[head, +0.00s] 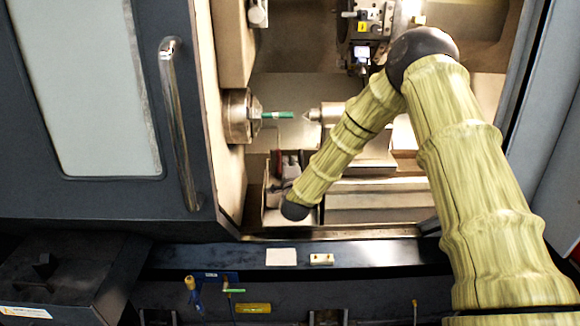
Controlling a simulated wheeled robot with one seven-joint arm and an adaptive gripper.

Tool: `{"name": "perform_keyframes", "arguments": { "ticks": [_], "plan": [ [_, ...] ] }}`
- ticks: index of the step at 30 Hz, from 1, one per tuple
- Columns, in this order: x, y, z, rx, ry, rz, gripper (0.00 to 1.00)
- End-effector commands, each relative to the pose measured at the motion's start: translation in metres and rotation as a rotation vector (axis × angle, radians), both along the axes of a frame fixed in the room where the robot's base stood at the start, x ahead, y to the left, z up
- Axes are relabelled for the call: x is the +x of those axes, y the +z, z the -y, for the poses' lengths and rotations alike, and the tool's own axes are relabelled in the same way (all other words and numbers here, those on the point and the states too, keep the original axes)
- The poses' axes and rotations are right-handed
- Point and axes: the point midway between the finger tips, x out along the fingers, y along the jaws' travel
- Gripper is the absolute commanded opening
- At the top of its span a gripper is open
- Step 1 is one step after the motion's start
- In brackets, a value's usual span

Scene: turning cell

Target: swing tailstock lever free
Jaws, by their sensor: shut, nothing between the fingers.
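The tailstock (330,113) stands in the open lathe, its pointed centre facing left. The centre is a short gap away from the green-tipped workpiece (277,115), which the chuck (238,116) holds. I cannot make out the tailstock lever; my forearm crosses in front of the tailstock's right side and may hide it. My gripper (284,160) appears small and dark just beyond my rounded wrist, below the workpiece and to the lower left of the tailstock. It looks shut and empty, its fingertips hard to make out. Contact with anything cannot be told.
The tool turret (366,30) hangs above right of the tailstock. The door with its long handle (178,120) stands at left. A white card (281,257) and a small beige block (321,259) lie on the front ledge. Machine bed rails lie below my forearm.

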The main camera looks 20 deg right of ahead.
Motion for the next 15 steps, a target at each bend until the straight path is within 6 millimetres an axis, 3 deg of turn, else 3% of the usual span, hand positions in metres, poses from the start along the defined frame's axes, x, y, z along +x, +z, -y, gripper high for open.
{"name": "perform_keyframes", "arguments": {
  "ticks": [6,15],
  "plan": [
    [0.016,0.000,0.003,-0.001,0.000,-0.001,0.00],
    [0.019,-0.001,0.004,0.000,0.001,0.000,0.00]
  ]
}}
